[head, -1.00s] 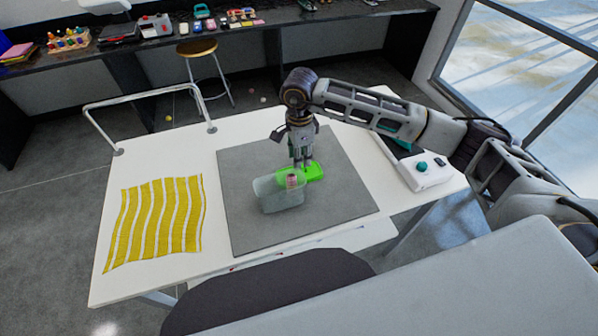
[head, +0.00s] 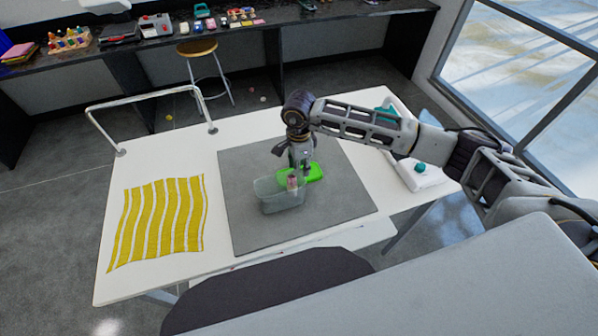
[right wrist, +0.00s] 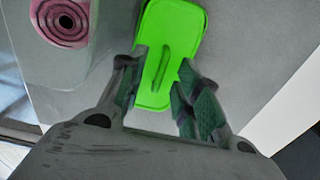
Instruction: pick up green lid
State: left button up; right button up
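The bright green lid (head: 313,173) lies on the grey mat, beside and partly behind a clear container (head: 283,200). In the right wrist view the lid (right wrist: 168,45) is a rounded rectangle with a raised rim and a long oval mark in its middle. My right gripper (right wrist: 162,62) is open, pointing down, with its two green-padded fingers apart over the lid's near part. Whether the fingertips touch the lid I cannot tell. In the head view the right gripper (head: 300,170) partly hides the lid. My left gripper is not in view.
A pink roll (right wrist: 63,20) stands in the clear container, close left of my right gripper. A yellow striped cloth (head: 155,222) lies on the white table's left. A white device (head: 418,174) sits at right. The grey mat (head: 245,235) has free room around the container.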

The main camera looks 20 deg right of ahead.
jog(key=shift+f, duration=0.3)
jog(key=shift+c, duration=0.3)
grip_shut()
